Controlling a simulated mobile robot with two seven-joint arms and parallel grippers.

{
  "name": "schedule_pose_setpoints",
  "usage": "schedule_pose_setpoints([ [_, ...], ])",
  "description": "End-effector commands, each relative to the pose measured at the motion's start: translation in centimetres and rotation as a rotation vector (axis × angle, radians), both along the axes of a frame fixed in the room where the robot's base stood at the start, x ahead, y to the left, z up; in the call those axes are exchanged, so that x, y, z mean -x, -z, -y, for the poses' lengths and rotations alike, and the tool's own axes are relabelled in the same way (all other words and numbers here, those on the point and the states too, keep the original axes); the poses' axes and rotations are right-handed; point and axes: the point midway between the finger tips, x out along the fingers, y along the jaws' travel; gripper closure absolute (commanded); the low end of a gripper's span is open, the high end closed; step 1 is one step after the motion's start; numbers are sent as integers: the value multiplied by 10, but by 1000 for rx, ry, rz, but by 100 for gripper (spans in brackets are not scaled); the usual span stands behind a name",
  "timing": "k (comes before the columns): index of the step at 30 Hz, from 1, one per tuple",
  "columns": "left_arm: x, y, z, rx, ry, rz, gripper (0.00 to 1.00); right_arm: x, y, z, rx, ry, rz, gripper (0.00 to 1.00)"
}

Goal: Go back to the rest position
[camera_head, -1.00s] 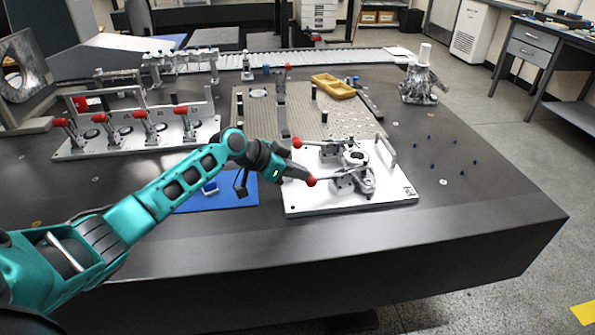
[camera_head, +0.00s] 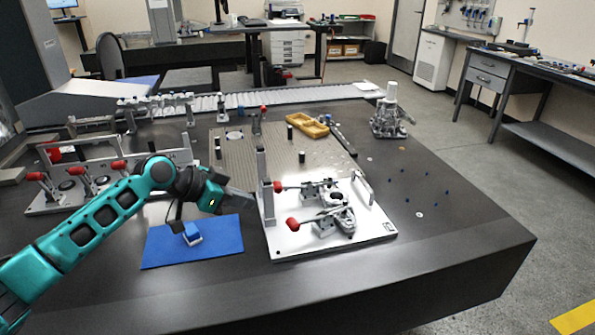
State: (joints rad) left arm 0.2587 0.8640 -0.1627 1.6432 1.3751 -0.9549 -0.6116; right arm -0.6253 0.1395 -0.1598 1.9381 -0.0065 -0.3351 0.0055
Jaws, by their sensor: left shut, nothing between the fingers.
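My left gripper (camera_head: 246,204) comes in from the left and is shut and empty. Its grey fingers point right, in front of the left edge of a white fixture plate (camera_head: 272,246). The plate carries two toggle clamps with red knobs, an upright grey post (camera_head: 265,183) and a handle. The near red knob (camera_head: 292,224) is to the right of my fingertips, apart from them in the picture. A blue mat (camera_head: 163,250) with a small blue and white block (camera_head: 192,234) lies below my left gripper. My right gripper is not in view.
A white fixture (camera_head: 50,205) with red-knobbed clamps stands behind my left arm. A perforated plate (camera_head: 225,150), a yellow tray (camera_head: 305,124) and a metal casting (camera_head: 389,112) stand farther back. Small blue pins (camera_head: 447,192) stand at the right. The table front is clear.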

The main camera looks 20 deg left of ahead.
Motion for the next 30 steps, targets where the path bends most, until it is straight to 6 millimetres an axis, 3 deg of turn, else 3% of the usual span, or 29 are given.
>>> schedule_pose_setpoints([
  [5, 4, 5, 4, -2, 7, -10, 100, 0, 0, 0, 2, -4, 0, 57],
  [8, 19, 25, 23, -18, 30, -53, 100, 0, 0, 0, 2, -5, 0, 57],
  [11, 52, 62, 58, -51, 64, -134, 100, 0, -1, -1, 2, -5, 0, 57],
  [15, 120, 108, 110, -120, 62, -263, 100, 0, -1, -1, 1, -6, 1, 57],
  [18, 165, 124, 132, -163, 2, -337, 100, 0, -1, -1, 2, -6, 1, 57],
  [23, 217, 127, 142, -213, -145, -420, 100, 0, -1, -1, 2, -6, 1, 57],
  [30, 272, 114, 133, -255, -387, -517, 100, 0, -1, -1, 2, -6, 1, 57],
])
